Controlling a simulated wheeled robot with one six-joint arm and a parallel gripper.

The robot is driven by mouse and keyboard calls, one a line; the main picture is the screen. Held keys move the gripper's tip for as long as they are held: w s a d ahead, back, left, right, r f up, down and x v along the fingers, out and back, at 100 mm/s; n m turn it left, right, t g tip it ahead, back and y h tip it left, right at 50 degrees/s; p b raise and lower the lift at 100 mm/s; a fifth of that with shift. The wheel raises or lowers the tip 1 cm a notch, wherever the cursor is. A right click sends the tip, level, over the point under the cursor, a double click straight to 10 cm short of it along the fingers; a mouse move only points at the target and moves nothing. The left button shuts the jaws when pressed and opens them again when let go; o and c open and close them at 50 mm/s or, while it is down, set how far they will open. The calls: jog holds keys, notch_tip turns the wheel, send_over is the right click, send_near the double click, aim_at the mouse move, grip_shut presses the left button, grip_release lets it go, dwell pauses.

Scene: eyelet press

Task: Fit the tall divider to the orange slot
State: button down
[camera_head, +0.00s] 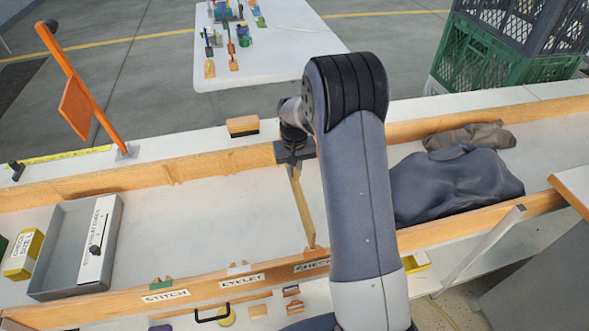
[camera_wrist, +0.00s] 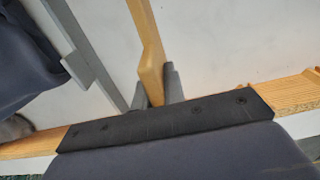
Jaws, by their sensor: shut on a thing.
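My gripper (camera_head: 294,154) is at the back rail, shut on a long thin wooden divider (camera_head: 303,212). The divider runs from the gripper across the trough to the front rail by the CHECK label. In the wrist view the divider (camera_wrist: 148,50) stands between the two grey fingertips (camera_wrist: 158,88). An orange marker (camera_head: 317,250) shows at the divider's front end; I cannot tell whether the divider sits in a slot there. The back end is hidden by the gripper. My arm covers the trough just right of the divider.
A grey bar (camera_wrist: 90,55) crosses the trough beside the divider in the wrist view. A dark garment (camera_head: 455,187) lies right of my arm. A grey tray (camera_head: 60,290) stands left. An orange post (camera_head: 85,95) and a block (camera_head: 242,126) stand behind. The trough's middle left is clear.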

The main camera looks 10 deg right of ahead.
aim_at(295, 189)
jog(key=shift+f+b, duration=3.4)
jog(key=shift+f, duration=1.25)
dwell(0.5)
jog(key=c, duration=1.4)
grip_release()
jog(key=shift+r, duration=0.1)
jog(key=shift+r+p, duration=1.6)
jog(key=shift+r, duration=0.85)
